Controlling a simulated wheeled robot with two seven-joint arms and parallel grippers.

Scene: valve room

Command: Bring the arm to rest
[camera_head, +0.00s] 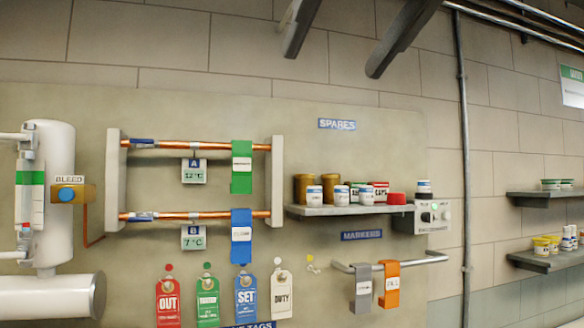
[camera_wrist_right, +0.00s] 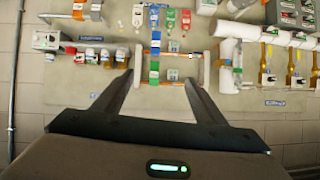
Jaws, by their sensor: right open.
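My right gripper (camera_head: 332,64) shows at the top of the head view as two dark fingers, spread apart with nothing between them. They hang in front of the bare block wall, above the panel. In the right wrist view the same gripper (camera_wrist_right: 158,79) is open and empty, and the wall panel (camera_wrist_right: 75,80) appears upside down beyond the fingertips. No contact between the fingers and anything shows. My left gripper is in neither view.
The panel carries copper pipes (camera_head: 180,145) with a green tag (camera_head: 242,167) and a blue tag (camera_head: 241,236). A spares shelf (camera_head: 350,210) with jars juts out at right. Below it is a rail (camera_head: 420,260) with hanging tags. A white tank (camera_head: 52,190) stands left.

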